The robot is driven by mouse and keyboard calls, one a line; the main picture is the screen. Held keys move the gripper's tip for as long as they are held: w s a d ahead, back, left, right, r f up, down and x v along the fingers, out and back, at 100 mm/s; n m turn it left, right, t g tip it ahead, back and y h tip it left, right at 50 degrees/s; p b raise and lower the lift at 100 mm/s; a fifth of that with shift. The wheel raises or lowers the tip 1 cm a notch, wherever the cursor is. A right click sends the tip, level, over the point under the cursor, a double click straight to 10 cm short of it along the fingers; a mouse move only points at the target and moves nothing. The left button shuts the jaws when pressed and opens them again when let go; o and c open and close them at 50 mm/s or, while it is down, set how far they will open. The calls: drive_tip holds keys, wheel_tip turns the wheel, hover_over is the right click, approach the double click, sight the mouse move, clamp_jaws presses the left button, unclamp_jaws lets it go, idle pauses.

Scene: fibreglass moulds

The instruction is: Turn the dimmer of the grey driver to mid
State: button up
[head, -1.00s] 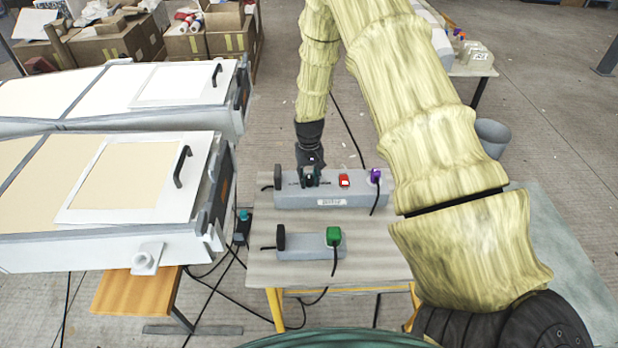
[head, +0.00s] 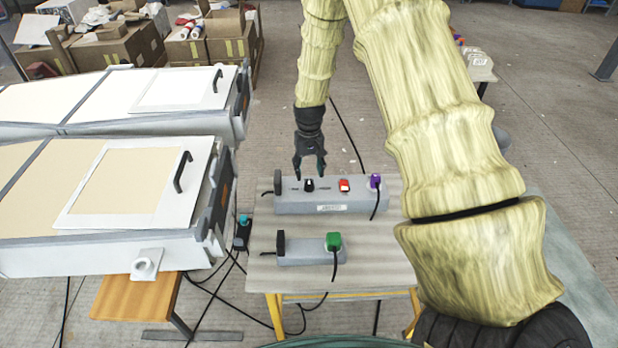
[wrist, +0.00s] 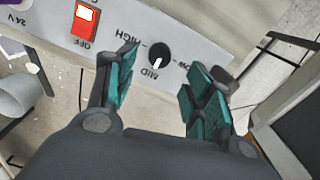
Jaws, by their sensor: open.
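The grey driver (head: 292,207) is the longer box at the back of the small table. Its black dimmer knob (head: 308,185) sits on top, left of a red switch (head: 344,186). In the wrist view the knob (wrist: 160,54) has a white pointer aimed at the printed MID, between HIGH and LOW. My gripper (head: 310,176) is open and empty just above and behind the knob. In the wrist view its teal-padded fingers (wrist: 158,82) stand apart, one on each side of the knob, and appear clear of it.
A purple plug (head: 375,181) with a black cable stands at the driver's right end. A shorter grey box (head: 300,252) with a green plug (head: 333,240) lies nearer on the table (head: 375,262). Large white moulds (head: 110,250) fill the left side.

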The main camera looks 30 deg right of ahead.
sight(309, 184)
wheel_tip(309, 184, up, 5)
drive_tip(key=shift+r, duration=0.2)
drive_tip(key=shift+r, duration=0.1)
idle(0.5)
